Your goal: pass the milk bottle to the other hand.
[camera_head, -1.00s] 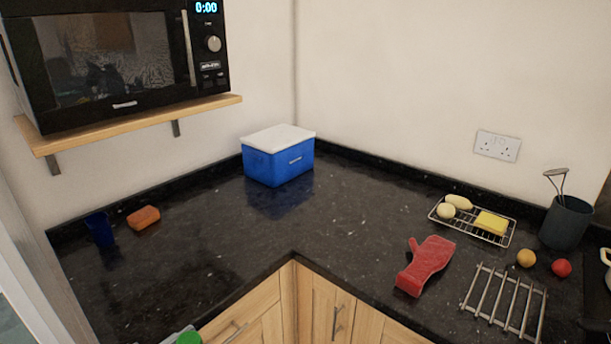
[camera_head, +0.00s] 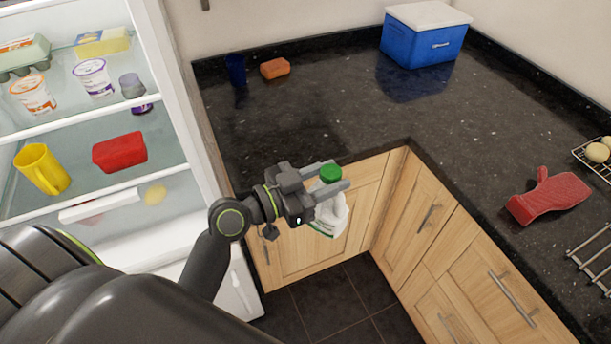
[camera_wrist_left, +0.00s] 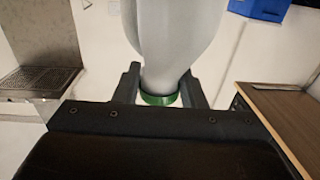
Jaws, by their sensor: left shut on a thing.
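The milk bottle (camera_head: 330,213) is white with a green cap and hangs upright in the head view, in front of the wooden cupboard doors. My left gripper (camera_head: 335,180) is shut on it near its neck, just under the cap. The bottle is held clear of the counter. In the left wrist view the pale bottle (camera_wrist_left: 172,35) sits between the two dark fingers (camera_wrist_left: 160,88), with its green cap toward the camera. My right gripper shows in neither current view.
An open fridge (camera_head: 165,130) with shelves of food stands at the left. The black counter (camera_head: 330,110) runs round the corner, holding a blue cooler box (camera_head: 422,42), an orange sponge (camera_head: 275,68), a dark blue cup (camera_head: 236,70) and a red oven mitt (camera_head: 548,195). Its middle is clear.

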